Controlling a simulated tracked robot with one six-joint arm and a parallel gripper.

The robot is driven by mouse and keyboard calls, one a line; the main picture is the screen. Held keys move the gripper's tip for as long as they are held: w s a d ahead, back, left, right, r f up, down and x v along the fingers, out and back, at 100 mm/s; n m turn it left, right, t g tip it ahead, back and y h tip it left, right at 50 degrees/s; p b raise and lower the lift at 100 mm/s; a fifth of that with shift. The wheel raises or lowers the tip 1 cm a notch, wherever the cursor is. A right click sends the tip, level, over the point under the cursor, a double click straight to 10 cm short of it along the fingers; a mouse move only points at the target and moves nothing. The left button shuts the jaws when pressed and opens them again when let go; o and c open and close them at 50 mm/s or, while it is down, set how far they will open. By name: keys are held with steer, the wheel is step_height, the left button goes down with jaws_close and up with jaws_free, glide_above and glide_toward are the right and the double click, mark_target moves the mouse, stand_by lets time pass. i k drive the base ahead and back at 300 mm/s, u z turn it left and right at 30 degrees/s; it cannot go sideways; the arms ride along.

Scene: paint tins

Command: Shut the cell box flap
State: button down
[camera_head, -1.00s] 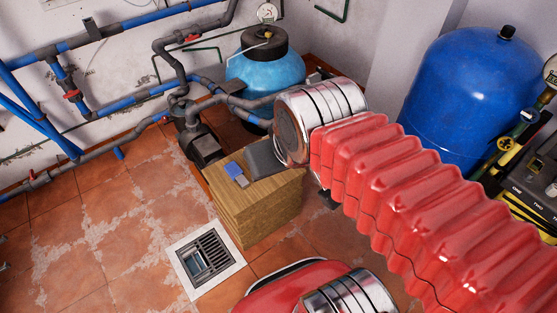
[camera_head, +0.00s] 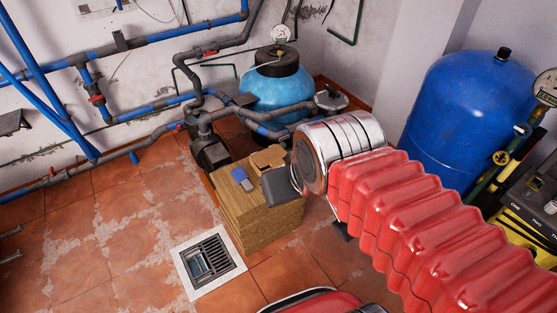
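No thing in the camera_head view can be surely told as the cell box or its flap. A brown block-like stack (camera_head: 262,222) stands on the tiles in the middle, with a small blue item (camera_head: 241,179) and a tan piece (camera_head: 268,158) on top; whether the tan piece is a flap is unclear. My gripper (camera_head: 283,188) shows only as a dark grey part beside my silver wrist, over the stack's right top edge. Touching or apart cannot be told. Its fingertips and opening are hidden by my wrist and red-sleeved arm.
A floor drain (camera_head: 208,262) lies in front of the stack. A light blue tank (camera_head: 277,92) and a pump (camera_head: 209,150) stand behind. A large blue tank (camera_head: 462,115) is at the right, beside yellow-black equipment (camera_head: 530,195). Pipes line the wall.

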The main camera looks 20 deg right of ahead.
mark_target(273, 155)
steer(key=u, duration=0.3)
steer(key=i, duration=1.1)
steer(key=u, duration=0.05)
